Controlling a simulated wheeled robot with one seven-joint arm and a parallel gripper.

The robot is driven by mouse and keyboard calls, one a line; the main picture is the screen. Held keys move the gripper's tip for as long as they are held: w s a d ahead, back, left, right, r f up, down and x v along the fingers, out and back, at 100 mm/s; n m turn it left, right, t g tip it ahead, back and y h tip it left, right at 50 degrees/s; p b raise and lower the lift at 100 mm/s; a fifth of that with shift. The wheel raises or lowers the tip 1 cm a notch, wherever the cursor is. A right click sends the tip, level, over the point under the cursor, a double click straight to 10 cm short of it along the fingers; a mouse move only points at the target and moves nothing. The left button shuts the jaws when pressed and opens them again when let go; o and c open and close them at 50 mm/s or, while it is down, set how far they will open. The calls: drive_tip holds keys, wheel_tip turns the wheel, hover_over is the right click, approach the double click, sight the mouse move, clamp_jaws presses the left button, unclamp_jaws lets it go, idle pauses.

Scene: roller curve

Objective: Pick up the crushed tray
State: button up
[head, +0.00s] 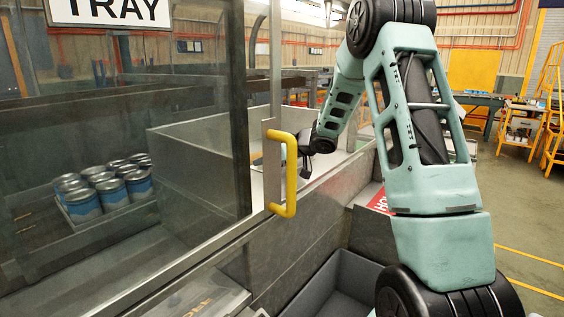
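A tray (70,240) holding several blue and silver cans (103,185) sits behind a clear panel at the left. I cannot tell whether it is the crushed tray; no crushing shows on it from here. My gripper (305,143) is a small dark shape at the end of my pale green arm, close by the upper end of a yellow handle (291,185) in the picture. It is far to the right of the cans. Its fingers are too small and partly hidden, so I cannot tell whether they are open or touching anything.
The clear panel (200,120) has a metal frame and a sign (110,12) reading "TRAY". A grey bin (345,275) stands open below the metal side wall. A red sign (379,201) lies partly behind my arm. Open floor and yellow steps (552,90) are at the right.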

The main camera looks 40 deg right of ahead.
drive_tip(key=c, duration=1.1)
drive_tip(key=shift+o, duration=0.2)
